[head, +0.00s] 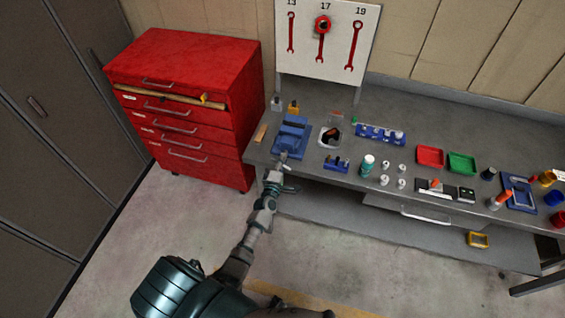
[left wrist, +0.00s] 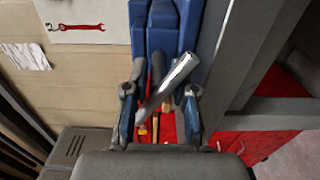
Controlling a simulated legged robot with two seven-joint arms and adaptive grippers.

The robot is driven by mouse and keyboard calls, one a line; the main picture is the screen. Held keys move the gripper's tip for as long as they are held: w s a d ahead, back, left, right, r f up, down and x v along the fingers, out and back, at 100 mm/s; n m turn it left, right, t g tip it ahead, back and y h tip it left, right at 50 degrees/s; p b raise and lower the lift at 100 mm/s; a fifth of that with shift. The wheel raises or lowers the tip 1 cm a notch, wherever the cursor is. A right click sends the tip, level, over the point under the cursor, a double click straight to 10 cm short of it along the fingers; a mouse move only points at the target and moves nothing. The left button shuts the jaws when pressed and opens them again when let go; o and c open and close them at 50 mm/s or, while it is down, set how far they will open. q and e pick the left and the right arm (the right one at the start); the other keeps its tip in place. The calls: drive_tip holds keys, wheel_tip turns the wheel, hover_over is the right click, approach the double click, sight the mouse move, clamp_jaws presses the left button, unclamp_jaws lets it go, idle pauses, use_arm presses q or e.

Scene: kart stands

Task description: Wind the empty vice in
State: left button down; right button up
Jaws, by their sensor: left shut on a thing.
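The blue vice (head: 292,135) stands at the left front part of the grey bench, and nothing shows between its jaws. In the head view my left gripper (head: 277,174) is at the front of the vice, at its handle. In the left wrist view the silver handle bar (left wrist: 174,77) slants between the two fingers of my left gripper (left wrist: 160,105), which is shut on it. The vice's blue body (left wrist: 164,28) rises behind the bar. The exact finger contact is small and partly hidden. My right gripper is not in view.
A red drawer cabinet (head: 185,105) stands left of the grey bench (head: 345,190). A blue holder (head: 336,165) and a white-topped bottle (head: 368,165) stand right of the vice. Red (head: 430,156) and green trays (head: 461,163) lie farther right. Floor in front is clear.

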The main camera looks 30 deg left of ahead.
use_arm(q)
drive_tip(key=shift+f+n, duration=0.1)
drive_tip(key=shift+n, duration=0.3)
drive_tip(key=c, duration=1.1)
unclamp_jaws()
drive_tip(key=shift+w+a, duration=0.1)
drive_tip(key=shift+a, duration=0.05)
drive_tip(key=v, duration=1.2)
